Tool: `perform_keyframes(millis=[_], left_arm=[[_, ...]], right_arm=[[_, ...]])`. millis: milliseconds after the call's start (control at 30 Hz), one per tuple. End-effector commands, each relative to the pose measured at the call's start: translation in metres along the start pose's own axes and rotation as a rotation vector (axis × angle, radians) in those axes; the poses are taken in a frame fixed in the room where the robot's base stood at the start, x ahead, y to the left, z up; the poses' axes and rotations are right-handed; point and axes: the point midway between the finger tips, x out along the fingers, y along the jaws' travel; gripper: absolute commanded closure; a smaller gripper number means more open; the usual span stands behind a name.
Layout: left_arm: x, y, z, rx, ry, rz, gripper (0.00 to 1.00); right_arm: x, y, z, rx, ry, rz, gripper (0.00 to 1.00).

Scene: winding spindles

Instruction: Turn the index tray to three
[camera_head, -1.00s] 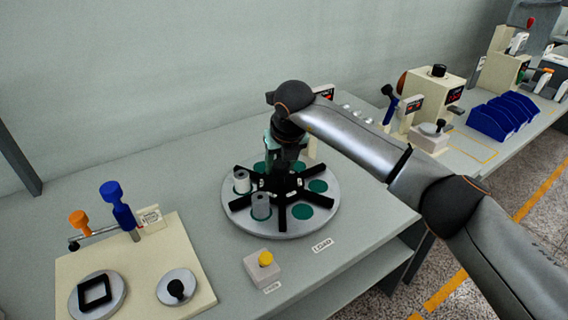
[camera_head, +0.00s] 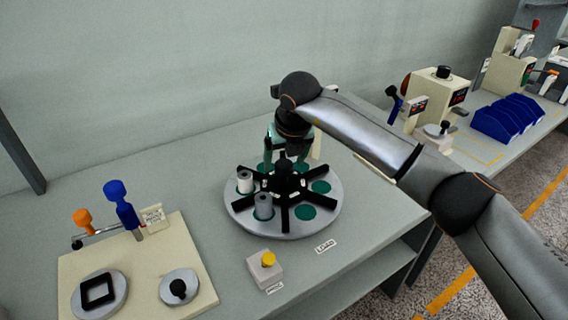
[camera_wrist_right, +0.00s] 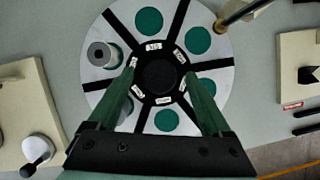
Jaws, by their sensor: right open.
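The index tray (camera_head: 330,223) is a round grey disc with black spokes, a black hub (camera_head: 284,181) and green round spots. It also shows in the right wrist view (camera_wrist_right: 220,50). Two grey spindles stand on its left side, one at the left (camera_head: 245,182) and one at the front (camera_head: 263,206). In the right wrist view one spindle (camera_wrist_right: 100,54) shows clearly; the other is mostly behind a finger. My right gripper (camera_head: 286,162) is open above the hub, with its green fingers (camera_wrist_right: 158,75) apart on either side of it. Small labels ring the hub, too small to read surely. My left gripper is out of view.
A small box with a yellow button (camera_head: 268,258) stands in front of the tray, near a LOAD label (camera_head: 326,247). A cream fixture (camera_head: 199,245) with blue and orange handles is at the left. Blue bins (camera_head: 508,120) are at the right. The bench front is mostly clear.

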Motion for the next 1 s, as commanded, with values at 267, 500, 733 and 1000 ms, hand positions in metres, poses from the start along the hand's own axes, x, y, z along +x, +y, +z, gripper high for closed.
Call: perform_keyframes(millis=[267,500,733,1000], left_arm=[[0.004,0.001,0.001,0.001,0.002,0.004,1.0],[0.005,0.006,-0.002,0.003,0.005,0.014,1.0],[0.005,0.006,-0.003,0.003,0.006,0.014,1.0],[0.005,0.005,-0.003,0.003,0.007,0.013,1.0]], right_arm=[[-0.061,-0.001,0.001,-0.001,-0.006,-0.002,0.17],[-0.098,0.0,0.0,0.0,-0.004,-0.001,0.17],[-0.107,0.0,0.0,0.0,-0.001,0.0,0.17],[-0.107,0.0,0.0,0.0,-0.001,-0.001,0.17]])
